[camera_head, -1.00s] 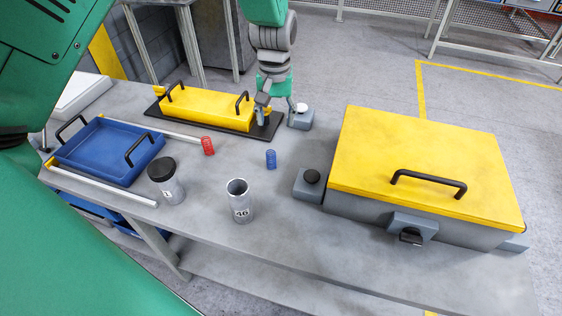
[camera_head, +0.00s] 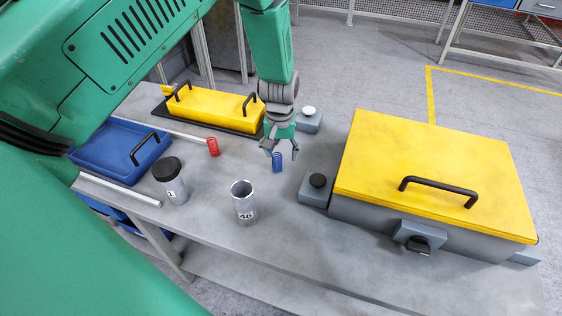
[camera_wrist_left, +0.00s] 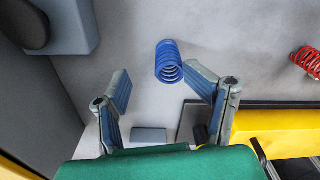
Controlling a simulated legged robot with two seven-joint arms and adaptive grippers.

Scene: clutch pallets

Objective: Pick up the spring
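A small blue spring (camera_head: 277,163) stands upright on the grey table. In the left wrist view the blue spring (camera_wrist_left: 169,60) is just beyond the fingertips, nearer the right-hand finger. My left gripper (camera_head: 282,150) is low over the table at the blue spring, its fingers spread. In the left wrist view my left gripper (camera_wrist_left: 155,78) is open, with nothing clamped between its fingers. A red spring (camera_head: 213,147) stands to the left, and it also shows at the right edge of the left wrist view (camera_wrist_left: 308,61). My right gripper is not in view.
A grey cylinder marked 46 (camera_head: 243,203) and a black-capped jar (camera_head: 171,180) stand in front. A large yellow-lidded box (camera_head: 430,165) and a black-button box (camera_head: 317,189) are right. A yellow cover (camera_head: 210,105) and blue tray (camera_head: 118,150) are behind and left.

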